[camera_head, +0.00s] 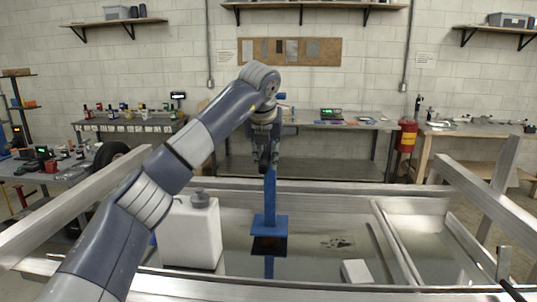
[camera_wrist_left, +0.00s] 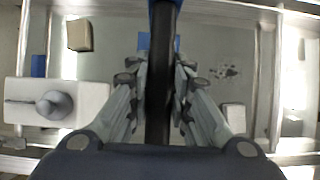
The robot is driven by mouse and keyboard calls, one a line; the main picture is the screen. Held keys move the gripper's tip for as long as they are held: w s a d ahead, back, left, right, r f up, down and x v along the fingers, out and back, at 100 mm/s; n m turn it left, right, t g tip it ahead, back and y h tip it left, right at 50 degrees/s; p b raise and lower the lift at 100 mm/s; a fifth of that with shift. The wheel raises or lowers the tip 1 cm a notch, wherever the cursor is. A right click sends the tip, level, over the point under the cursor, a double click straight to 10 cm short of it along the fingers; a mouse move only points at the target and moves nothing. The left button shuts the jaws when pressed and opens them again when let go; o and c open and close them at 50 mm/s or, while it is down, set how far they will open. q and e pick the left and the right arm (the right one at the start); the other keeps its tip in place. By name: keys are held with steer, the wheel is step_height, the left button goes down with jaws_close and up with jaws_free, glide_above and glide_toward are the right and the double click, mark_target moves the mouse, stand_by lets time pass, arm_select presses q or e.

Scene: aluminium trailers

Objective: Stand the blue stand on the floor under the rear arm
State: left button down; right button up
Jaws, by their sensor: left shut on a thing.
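The blue stand (camera_head: 270,192) is a thin upright post with a square foot (camera_head: 269,225). My left gripper (camera_head: 265,150) is shut on its upper part, and the stand hangs upright. Its foot seems a little above the shiny grey floor, with a dark patch and a blue reflection below it. In the left wrist view, the fingers (camera_wrist_left: 159,85) close on a dark upright part, with blue (camera_wrist_left: 145,41) showing beyond. Which aluminium beam is the rear arm I cannot tell. My right gripper is not in view.
A white jug (camera_head: 190,235) stands close left of the stand; it also shows in the left wrist view (camera_wrist_left: 62,102). A small pale block (camera_head: 357,272) lies to the right. Aluminium beams (camera_head: 400,245) frame the floor area. Workbenches (camera_head: 330,125) line the back wall.

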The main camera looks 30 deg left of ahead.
arm_select(q)
steer(key=shift+w+a+r+p, duration=0.2)
steer(key=shift+w+r+p, duration=0.15)
steer(key=shift+w+p, duration=0.05)
steer(key=shift+f+p, duration=0.3)
steer(key=shift+f, duration=0.35)
steer(key=shift+f+p, duration=0.45)
steer(key=shift+f, duration=0.6)
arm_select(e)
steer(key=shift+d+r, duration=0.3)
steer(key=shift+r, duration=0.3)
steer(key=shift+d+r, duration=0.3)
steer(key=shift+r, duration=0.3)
arm_select(q)
steer(key=c, duration=1.8)
jaws_free()
steer(key=shift+s+f, duration=0.2)
steer(key=shift+f, duration=0.3)
steer(key=o, duration=0.4)
steer(key=shift+d, duration=0.1)
steer(key=shift+c, duration=0.2)
steer(key=shift+s+r, duration=0.2)
steer(key=shift+r, duration=0.05)
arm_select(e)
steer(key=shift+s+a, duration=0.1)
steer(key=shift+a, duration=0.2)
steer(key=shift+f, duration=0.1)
